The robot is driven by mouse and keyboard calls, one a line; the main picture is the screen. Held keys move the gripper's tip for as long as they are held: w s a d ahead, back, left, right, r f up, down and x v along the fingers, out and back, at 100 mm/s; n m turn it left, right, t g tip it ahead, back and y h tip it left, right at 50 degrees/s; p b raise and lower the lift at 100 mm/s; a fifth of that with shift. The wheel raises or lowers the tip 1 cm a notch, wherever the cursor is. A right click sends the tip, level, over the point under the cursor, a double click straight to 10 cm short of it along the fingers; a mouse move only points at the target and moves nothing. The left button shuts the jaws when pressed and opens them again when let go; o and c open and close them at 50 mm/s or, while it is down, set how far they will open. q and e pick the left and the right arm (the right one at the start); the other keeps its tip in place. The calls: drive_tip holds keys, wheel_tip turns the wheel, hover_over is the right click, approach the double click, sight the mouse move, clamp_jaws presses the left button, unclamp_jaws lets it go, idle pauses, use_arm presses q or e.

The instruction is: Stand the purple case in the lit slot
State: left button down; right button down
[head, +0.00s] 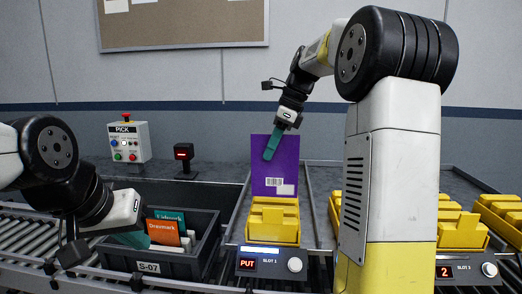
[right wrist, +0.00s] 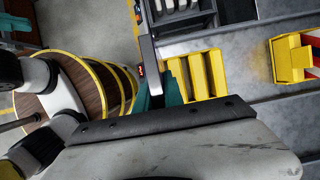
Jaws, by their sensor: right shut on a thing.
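The purple case (head: 275,172) is upright in the head view, with a white barcode label low on its face. My right gripper (head: 272,147) is shut on its upper part, a teal finger lying across the face. The case's lower edge meets the top of the yellow slot holder (head: 273,222); I cannot tell whether it is inside or behind it. Below, the slot 1 display (head: 247,263) glows red with "PUT" under a lit strip. The right wrist view shows the teal fingers (right wrist: 150,92) beside a yellow holder (right wrist: 196,82). My left gripper (head: 131,238) is at the tote's left side, its jaws mostly hidden.
A dark tote (head: 172,262) marked S-07 holds an orange case (head: 163,231) and a teal case (head: 170,215). A PICK button box (head: 128,142) and a small red-lit device (head: 184,153) stand behind. More yellow holders (head: 460,228), with a display reading 2, stand right.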

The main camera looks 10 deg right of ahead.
hover_over(268, 195)
drive_tip(key=shift+w+d+f, duration=0.1)
drive_tip(key=shift+w+f, duration=0.05)
drive_tip(key=shift+f, duration=0.65)
drive_tip(key=shift+w+d+f, duration=0.15)
drive_tip(key=shift+f, duration=0.65)
drive_tip(key=shift+w+d+f, duration=0.1)
drive_tip(key=shift+w+f, duration=0.05)
drive_tip(key=shift+f, duration=0.75)
drive_tip(key=shift+f, duration=4.1)
drive_tip(key=c, duration=1.4)
unclamp_jaws()
drive_tip(key=shift+o, duration=0.4)
